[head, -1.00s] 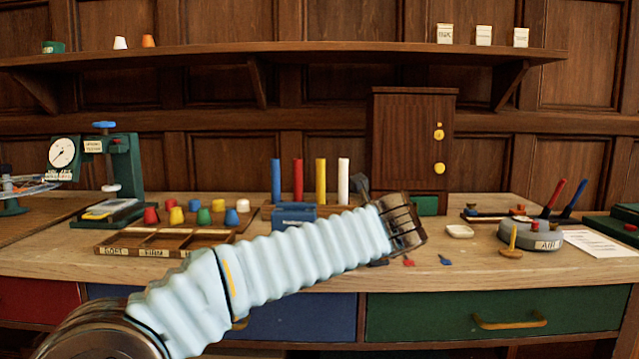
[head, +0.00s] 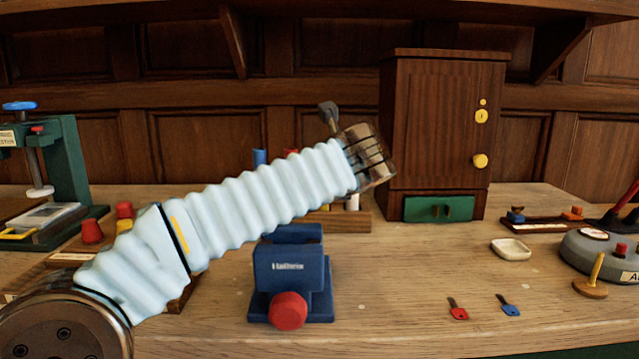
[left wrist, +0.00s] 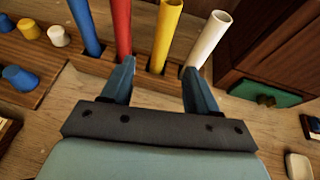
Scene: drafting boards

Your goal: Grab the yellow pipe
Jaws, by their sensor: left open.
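The yellow pipe (left wrist: 165,35) stands upright in a wooden rack (left wrist: 150,90), between the red pipe (left wrist: 122,30) and the white pipe (left wrist: 212,38). A blue pipe (left wrist: 84,25) stands at the left end. My left gripper (left wrist: 158,66) is open, with its fingers apart and the yellow pipe showing between the fingertips. I cannot tell whether either finger touches a pipe. In the head view my left arm hides most of the pipes. There the blue pipe's top (head: 259,157) and the white pipe's lower part (head: 352,202) show. My right gripper is out of view.
A wooden cabinet (head: 437,125) with a green drawer (head: 438,208) stands right of the rack. A blue device with a red knob (head: 288,310) sits in front. Coloured caps (left wrist: 20,77) lie to the left. Two small keys, red (head: 457,309) and blue (head: 508,306), lie on open bench.

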